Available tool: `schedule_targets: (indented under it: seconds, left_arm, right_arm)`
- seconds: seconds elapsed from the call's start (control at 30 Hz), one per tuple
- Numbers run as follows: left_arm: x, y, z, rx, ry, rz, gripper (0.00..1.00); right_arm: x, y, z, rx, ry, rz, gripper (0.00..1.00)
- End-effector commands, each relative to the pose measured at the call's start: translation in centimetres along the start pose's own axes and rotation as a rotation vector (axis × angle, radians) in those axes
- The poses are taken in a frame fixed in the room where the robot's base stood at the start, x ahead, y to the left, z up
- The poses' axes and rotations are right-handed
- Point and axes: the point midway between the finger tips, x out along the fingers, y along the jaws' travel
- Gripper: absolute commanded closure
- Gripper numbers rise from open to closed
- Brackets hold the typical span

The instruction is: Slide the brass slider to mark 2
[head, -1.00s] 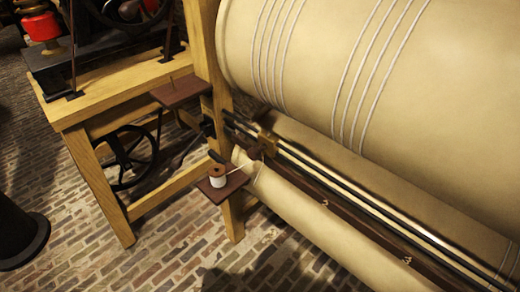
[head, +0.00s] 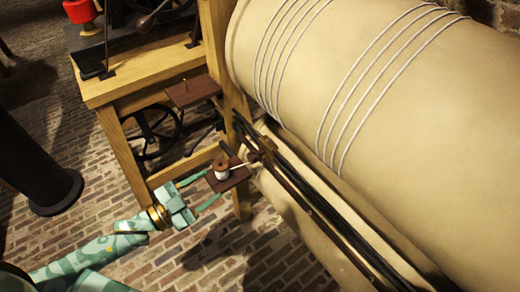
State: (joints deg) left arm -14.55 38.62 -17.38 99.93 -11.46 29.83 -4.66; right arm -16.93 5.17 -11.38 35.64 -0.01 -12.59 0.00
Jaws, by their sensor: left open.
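The brass slider (head: 267,145) is a small piece at the upper left end of the dark rails (head: 345,222), beside the big cream drum. A brown block and a pale thread-like line sit by it. Pale number marks showed along the rail a second ago; I cannot read them now. My right gripper is not in view.
A white and brown spool (head: 221,170) stands on the shelf, close to my left fingertips. A wooden frame post (head: 218,60) rises behind it. The cream drum (head: 400,110) fills the right. A black column (head: 40,165) stands at left. Brick floor (head: 95,215) is open below.

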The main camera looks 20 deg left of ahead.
Motion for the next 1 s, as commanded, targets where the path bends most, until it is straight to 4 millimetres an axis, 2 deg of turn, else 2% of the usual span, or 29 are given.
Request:
schedule_targets:
  seconds: [0.17,0.3,0.5,0.7,0.83,1.0]
  left_arm:
    - [1.8,-0.1,0.0,-0.002,0.015,-0.003,0.48]
    - [5.0,-0.1,0.0,-0.002,0.015,-0.004,0.48]
    - [10.2,0.0,0.1,-0.003,0.013,-0.004,0.48]
    - [14.2,0.0,0.0,-0.002,0.01,-0.003,0.48]
    - [15.6,0.0,0.0,-0.004,0.009,-0.003,0.48]
    - [16.2,-0.1,-0.1,-0.003,0.008,-0.003,0.48]
  right_arm:
    - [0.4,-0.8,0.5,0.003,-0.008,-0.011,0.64]
    - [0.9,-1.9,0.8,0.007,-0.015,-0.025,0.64]
    - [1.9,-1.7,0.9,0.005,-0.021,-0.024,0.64]
    - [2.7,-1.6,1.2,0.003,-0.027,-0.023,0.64]
    - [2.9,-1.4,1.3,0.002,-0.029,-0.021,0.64]
    - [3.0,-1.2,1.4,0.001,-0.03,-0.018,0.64]
